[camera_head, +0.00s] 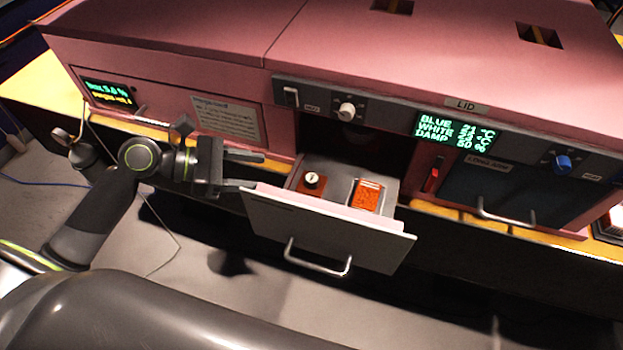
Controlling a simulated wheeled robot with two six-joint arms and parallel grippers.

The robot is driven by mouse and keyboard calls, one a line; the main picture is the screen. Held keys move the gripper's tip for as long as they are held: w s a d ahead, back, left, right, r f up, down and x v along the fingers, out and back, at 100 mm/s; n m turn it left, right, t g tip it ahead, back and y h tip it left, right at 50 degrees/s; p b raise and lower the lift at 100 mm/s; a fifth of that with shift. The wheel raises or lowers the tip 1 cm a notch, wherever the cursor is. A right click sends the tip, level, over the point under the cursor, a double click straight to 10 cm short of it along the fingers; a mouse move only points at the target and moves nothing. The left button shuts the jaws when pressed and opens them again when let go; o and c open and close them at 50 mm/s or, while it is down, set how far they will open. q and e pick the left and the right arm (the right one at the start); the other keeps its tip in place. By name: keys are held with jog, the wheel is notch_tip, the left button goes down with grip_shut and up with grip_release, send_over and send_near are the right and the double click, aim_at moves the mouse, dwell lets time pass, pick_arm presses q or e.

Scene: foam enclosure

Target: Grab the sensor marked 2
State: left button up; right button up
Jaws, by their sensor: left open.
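No marking "2" can be read on anything in view. An open drawer (330,232) sticks out of the pink enclosure. In it are a small brown block with a pale round top (312,180) and an orange-red box with a pale top edge (367,196); I cannot tell whether either is the sensor. My left gripper (262,171) is open and empty, at the drawer's left side, its fingers pointing right towards the brown block and apart from it. My right gripper is not in view.
The pink enclosure (190,50) fills the back, with a green-lit display (456,132), a white knob (346,111) and a blue knob (562,162). A closed dark door (500,187) with a handle is at right. The drawer's handle (318,262) juts forward. Open floor lies in front.

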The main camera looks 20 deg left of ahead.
aim_at(307, 178)
pick_arm(q)
jog(key=shift+p+x, duration=0.55)
jog(key=shift+x, duration=5)
jog(key=shift+a, duration=0.1)
jog(key=c, duration=1)
